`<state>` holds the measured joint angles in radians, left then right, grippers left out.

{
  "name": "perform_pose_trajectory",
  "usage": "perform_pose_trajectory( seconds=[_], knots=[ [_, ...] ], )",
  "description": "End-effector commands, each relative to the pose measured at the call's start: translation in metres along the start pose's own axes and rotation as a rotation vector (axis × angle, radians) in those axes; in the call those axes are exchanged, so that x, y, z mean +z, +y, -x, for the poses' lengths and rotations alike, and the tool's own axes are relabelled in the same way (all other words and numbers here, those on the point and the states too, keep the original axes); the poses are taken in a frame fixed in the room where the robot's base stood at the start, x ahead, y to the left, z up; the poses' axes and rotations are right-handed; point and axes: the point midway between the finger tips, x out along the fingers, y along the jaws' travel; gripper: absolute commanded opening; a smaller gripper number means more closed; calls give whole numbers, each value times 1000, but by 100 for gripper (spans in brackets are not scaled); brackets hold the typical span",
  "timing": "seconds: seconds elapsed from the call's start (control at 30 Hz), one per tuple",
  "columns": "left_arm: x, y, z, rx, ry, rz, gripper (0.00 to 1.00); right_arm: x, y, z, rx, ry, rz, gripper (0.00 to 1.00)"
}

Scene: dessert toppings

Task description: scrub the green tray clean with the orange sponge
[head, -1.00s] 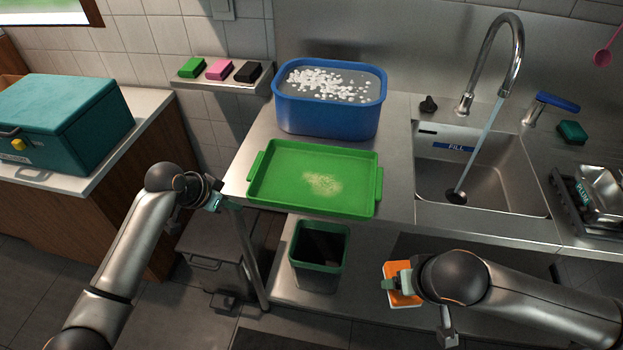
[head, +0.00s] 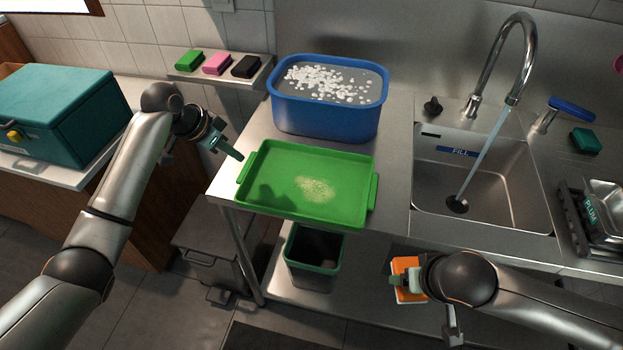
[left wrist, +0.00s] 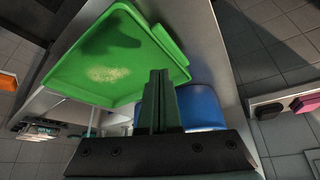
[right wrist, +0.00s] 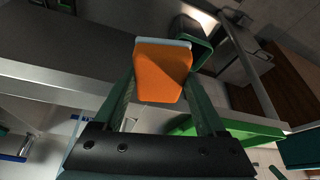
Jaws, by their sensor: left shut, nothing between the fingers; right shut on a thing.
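The green tray (head: 285,201) lies on the steel counter, with a pale crumbly stain (head: 315,188) near its middle. It also shows in the left wrist view (left wrist: 120,50). My left gripper (head: 238,156) is shut and empty, just above and beside the tray's left handle end. Its shadow falls on the tray. My right gripper (head: 400,281) is shut on the orange sponge (head: 409,292), in front of and below the counter edge. The sponge fills the space between the fingers in the right wrist view (right wrist: 160,75).
A blue tub (head: 327,115) with white bits in water stands behind the tray. Water runs from the tap into the sink (head: 480,188) at right. A green-rimmed bin (head: 313,262) stands below the counter. A wall shelf (head: 222,74) holds green, pink and black sponges.

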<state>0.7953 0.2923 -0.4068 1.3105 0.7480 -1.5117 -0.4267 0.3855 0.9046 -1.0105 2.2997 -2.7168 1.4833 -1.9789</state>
Motion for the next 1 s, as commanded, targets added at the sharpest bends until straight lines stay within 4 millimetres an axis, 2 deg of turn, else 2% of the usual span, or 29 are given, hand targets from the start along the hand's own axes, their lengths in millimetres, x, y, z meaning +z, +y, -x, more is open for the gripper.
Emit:
perform_pose_trajectory(
  seconds=[0.23, 0.43, 1.0],
  knots=[
    [12, 1, -21, 1, -2, 1, 0, 0, 0, 0, 0, 0, 0, 29],
    [22, 1, -39, 0, -2, 1, 0, 4, 0, -9, 0, 0, 0, 29],
    [23, 1, -41, -1, -1, 0, 0, 4, 0, -9, 0, 0, 0, 29]
  ],
)
